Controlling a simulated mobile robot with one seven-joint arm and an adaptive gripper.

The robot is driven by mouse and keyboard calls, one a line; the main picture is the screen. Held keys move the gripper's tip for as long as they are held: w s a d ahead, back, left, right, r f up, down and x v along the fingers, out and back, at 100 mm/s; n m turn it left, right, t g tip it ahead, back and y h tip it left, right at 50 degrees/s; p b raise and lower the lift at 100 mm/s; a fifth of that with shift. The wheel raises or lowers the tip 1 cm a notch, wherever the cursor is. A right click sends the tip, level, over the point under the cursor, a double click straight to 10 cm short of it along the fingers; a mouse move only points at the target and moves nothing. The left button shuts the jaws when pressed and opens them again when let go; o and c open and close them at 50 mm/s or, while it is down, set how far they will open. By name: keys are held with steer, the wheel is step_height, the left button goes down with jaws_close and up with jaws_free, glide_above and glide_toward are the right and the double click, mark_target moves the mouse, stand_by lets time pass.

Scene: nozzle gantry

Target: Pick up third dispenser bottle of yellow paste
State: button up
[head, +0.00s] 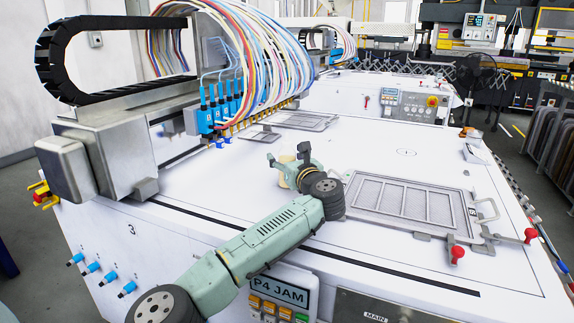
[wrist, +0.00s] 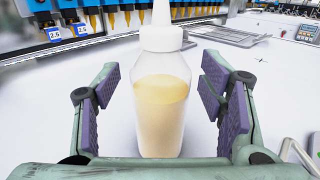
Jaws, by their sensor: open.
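A clear bottle of pale yellow paste (wrist: 162,115) with a white cap and nozzle stands upright on the white machine top. The nozzle's tip is cut off by the upper edge of the wrist view. My gripper (wrist: 160,80) is open, with one purple-padded finger on each side of the bottle and a visible gap on both sides. In the head view my gripper (head: 287,156) is low over the machine top, and the bottle (head: 284,179) is mostly hidden behind it. No other paste bottle is clearly visible, so I cannot tell its number.
A nozzle gantry with blue valves (head: 216,108) and coloured tubes stands behind and left of my gripper. A framed metal screen (head: 408,200) with red-knobbed clamps (head: 457,253) lies to the right. A panel reading P4 JAM (head: 279,291) is on the front. White surface around the bottle is clear.

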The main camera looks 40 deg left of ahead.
mark_target(289, 147)
steer(key=c, duration=1.4)
steer(key=shift+c, duration=0.2)
steer(key=shift+r, duration=0.15)
steer(key=shift+r, duration=0.55)
step_height(289, 147, up, 2)
steer(key=shift+b, duration=0.4)
steer(key=r+b+v, duration=0.1)
steer(key=b+v, duration=0.2)
steer(key=v, duration=1.3)
steer(key=shift+r, duration=0.3)
steer(key=shift+s+d, duration=0.1)
